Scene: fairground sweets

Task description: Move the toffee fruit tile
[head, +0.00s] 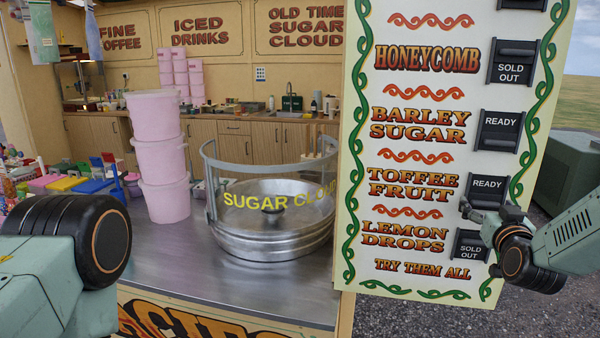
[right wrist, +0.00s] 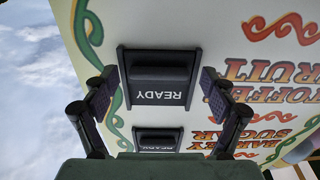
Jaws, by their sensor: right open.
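The toffee fruit tile (head: 487,186) is a black plate reading READY beside the words TOFFEE FRUIT on the white sign board (head: 420,285). In the right wrist view the tile (right wrist: 160,72) appears upside down, with a raised dark bar across it. My right gripper (head: 487,222) is in front of the board, at the tile's lower edge in the head view. In the right wrist view the open fingers (right wrist: 160,90) stand on either side of the tile, with gaps and nothing held. My left arm shows at lower left, but its gripper is out of view.
Other tiles are barley sugar (head: 500,130), READY; honeycomb (head: 512,64), SOLD OUT; and lemon drops (head: 470,245), SOLD OUT, partly near my right arm. A metal sugar cloud pan (head: 270,245) and stacked pink tubs (head: 162,160) stand on the counter left of the board.

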